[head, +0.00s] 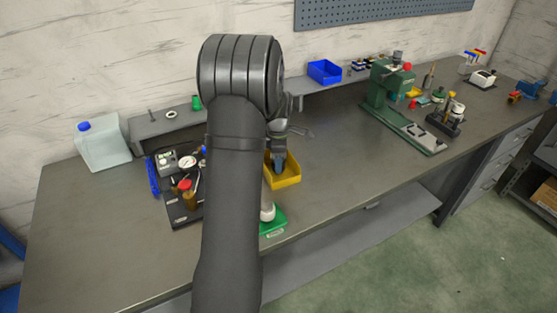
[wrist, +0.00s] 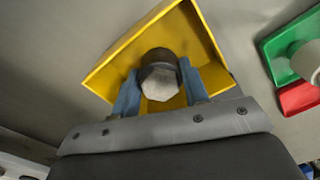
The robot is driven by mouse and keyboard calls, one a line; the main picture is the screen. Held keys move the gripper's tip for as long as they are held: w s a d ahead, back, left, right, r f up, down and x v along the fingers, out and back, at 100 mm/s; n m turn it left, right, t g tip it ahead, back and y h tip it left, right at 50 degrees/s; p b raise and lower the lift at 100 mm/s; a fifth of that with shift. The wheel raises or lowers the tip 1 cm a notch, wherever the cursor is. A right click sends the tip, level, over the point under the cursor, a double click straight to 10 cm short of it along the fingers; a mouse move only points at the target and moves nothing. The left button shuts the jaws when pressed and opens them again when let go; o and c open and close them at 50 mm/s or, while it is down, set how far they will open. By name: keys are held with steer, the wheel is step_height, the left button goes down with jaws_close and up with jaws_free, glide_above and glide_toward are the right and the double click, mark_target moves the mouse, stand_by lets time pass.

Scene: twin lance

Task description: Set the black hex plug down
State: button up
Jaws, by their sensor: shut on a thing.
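My gripper (wrist: 160,90) has blue fingers and is shut on the black hex plug (wrist: 158,58) in the wrist view. The plug has a dark round body and a pale grey hexagonal face toward the camera. Behind it in this view is a yellow bin (wrist: 112,62), with the plug over its opening. I cannot tell whether the plug touches the bin floor. In the head view my gripper (head: 279,165) points down at the yellow bin (head: 287,182). The plug cannot be made out there.
A green base with a white post (head: 272,223) stands just in front of the bin; part of it is behind my arm. A black tray of tools (head: 180,212) lies to the left. A green press (head: 385,95) stands to the right. The bench between bin and press is clear.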

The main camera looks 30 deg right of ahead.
steer(key=o, duration=1.2)
steer(key=shift+f, duration=0.1)
steer(key=shift+c, duration=0.2)
step_height(320, 180, up, 12)
steer(key=shift+r, duration=0.2)
steer(key=shift+f, duration=0.1)
step_height(320, 180, down, 12)
steer(key=shift+f, duration=0.2)
steer(key=shift+r, duration=2)
